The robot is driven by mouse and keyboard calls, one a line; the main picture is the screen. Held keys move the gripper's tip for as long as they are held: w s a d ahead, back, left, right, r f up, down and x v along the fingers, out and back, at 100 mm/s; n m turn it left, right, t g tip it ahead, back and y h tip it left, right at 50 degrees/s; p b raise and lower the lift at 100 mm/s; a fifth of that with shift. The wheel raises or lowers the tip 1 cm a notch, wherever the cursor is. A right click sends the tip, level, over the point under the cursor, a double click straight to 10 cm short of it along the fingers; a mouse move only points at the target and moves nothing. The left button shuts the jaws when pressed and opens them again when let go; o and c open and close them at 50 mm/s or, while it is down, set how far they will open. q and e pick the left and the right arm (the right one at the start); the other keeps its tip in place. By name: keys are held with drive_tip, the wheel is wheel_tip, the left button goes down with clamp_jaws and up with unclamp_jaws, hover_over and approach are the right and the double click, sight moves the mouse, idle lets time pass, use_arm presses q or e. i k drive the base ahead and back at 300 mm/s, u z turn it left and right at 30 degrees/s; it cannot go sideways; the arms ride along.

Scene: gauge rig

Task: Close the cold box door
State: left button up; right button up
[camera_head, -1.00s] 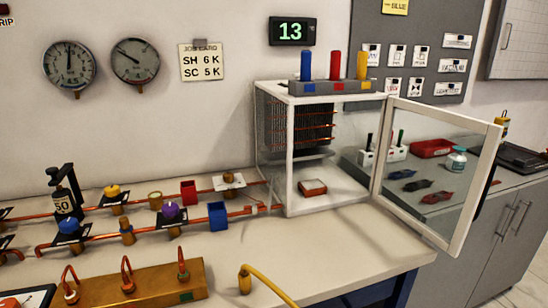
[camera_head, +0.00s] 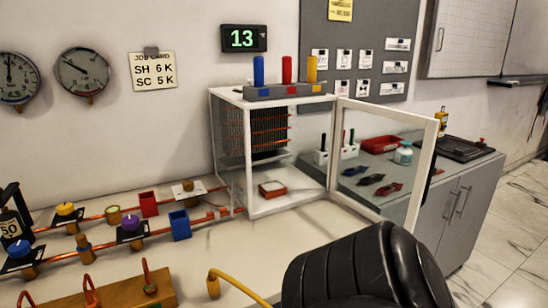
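The cold box (camera_head: 225,150) is a white-framed case with clear sides on the bench, with copper coils and a small orange-rimmed block (camera_head: 272,189) inside. Its door (camera_head: 433,160), a clear panel in a white frame, stands wide open, swung out to the right from the box's right front post. A dark handle shows at the door's outer edge. A black ribbed part of my arm fills the bottom right, in front of the door's lower corner. No gripper fingers show.
Blue, red and yellow cylinders (camera_head: 287,70) stand on the box top. Copper pipes with valves and blocks (camera_head: 180,225) run along the bench at left. A yellow hose (camera_head: 240,287) lies at the front. A grey cabinet (camera_head: 462,205) stands behind the door, with a red tray (camera_head: 381,144) and jar.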

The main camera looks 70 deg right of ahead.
sight(426, 166)
drive_tip(key=u, duration=1.7)
drive_tip(key=k, duration=2.25)
drive_tip(key=z, duration=3.35)
drive_tip(key=k, duration=0.5)
drive_tip(key=u, duration=0.7)
